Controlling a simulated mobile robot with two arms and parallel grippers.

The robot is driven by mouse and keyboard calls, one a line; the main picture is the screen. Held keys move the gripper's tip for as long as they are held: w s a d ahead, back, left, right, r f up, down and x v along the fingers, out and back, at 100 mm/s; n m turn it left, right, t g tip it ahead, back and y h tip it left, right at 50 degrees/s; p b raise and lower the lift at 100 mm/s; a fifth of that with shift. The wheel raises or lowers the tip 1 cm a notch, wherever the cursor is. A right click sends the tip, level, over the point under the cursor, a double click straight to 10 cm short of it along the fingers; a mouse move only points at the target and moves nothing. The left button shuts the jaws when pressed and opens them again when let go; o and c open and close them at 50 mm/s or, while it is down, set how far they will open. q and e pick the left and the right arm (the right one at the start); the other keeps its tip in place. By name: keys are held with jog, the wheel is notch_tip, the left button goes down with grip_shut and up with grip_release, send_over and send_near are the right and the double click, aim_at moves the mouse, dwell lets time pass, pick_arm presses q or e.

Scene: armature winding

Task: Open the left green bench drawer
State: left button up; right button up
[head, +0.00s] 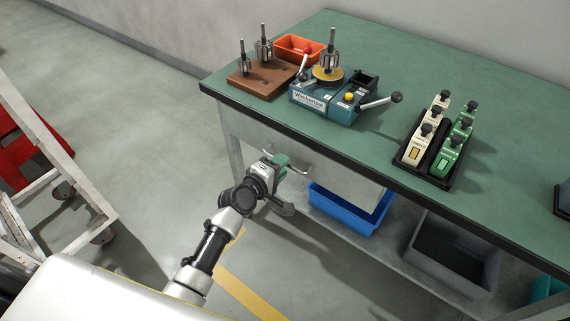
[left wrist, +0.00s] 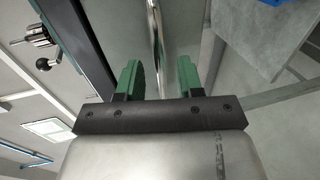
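The green-topped bench (head: 390,135) has a pale grey drawer front (head: 335,178) under its left part. The drawer looks shut. Its bar handle (head: 297,171) is thin metal and partly hidden behind my gripper. My left gripper (head: 281,164) is at the handle in the head view. In the left wrist view, the two green fingers of my left gripper (left wrist: 159,80) are apart. The metal handle bar (left wrist: 156,35) runs between them, with a visible gap on each side. My right gripper is not in view.
A blue bin (head: 345,219) and a grey bin (head: 450,257) sit below. A white frame cart (head: 60,180) stands left.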

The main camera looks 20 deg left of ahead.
pick_arm(q)
jog(key=shift+x, duration=1.15)
grip_shut()
